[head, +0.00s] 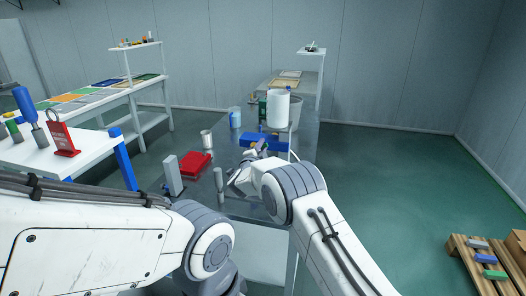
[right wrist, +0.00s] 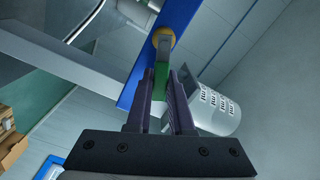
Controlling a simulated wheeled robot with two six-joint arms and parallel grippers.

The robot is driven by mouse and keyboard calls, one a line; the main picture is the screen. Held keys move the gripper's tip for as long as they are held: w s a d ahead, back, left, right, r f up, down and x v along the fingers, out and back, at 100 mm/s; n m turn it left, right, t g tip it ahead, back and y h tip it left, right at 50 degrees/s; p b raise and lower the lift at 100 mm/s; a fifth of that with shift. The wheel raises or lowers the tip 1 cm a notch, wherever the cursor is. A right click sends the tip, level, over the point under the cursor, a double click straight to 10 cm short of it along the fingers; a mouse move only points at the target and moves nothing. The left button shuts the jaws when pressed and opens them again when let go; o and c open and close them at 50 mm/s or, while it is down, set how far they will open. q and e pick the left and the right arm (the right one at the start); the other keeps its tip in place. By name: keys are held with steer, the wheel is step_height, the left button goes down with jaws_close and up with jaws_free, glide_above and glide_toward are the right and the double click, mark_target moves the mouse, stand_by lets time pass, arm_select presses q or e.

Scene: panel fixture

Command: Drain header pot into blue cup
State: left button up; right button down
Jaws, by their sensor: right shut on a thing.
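A white cylindrical pot (head: 278,107), apparently the header pot, stands raised at the back of the dark bench. A cup with blue on it (head: 235,118) stands on the bench to its left. My right gripper (head: 256,148) is at the blue panel part (head: 262,137) in front of the pot. In the right wrist view, its dark fingers (right wrist: 162,82) are shut on a green handle (right wrist: 163,78). The handle meets a yellow round part (right wrist: 163,37) on a blue bar (right wrist: 158,58). My left gripper is out of view; only its arm shows. Any liquid is hidden.
A metal cup (head: 207,138), a red block (head: 199,163) and a grey upright block (head: 173,176) stand on the bench left of my right gripper.

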steer(key=n, duration=0.1)
steer(key=r+n, duration=0.1)
steer(key=shift+a+n, duration=0.35)
steer(key=shift+n, duration=0.05)
steer(key=n+p, duration=0.1)
steer(key=n, duration=0.1)
steer(key=a+r+n+p, duration=0.1)
steer(key=n, duration=0.1)
steer(key=shift+w+a+n, duration=0.1)
steer(key=shift+w+n, duration=0.1)
steer(key=shift+n, duration=0.1)
steer(key=shift+w+a+r+n+p, duration=0.1)
steer(key=shift+a+n+p, duration=0.25)
steer(key=shift+n, duration=0.6)
steer(key=shift+w+a+r+n+p, duration=0.1)
steer(key=shift+a+n+p, duration=0.2)
steer(key=shift+n, duration=0.6)
steer(key=shift+w+a+n+p, duration=0.15)
steer(key=shift+a+n, duration=0.25)
steer(key=shift+n, duration=0.55)
steer(key=shift+s, duration=0.1)
steer(key=c, duration=0.8)
jaws_free()
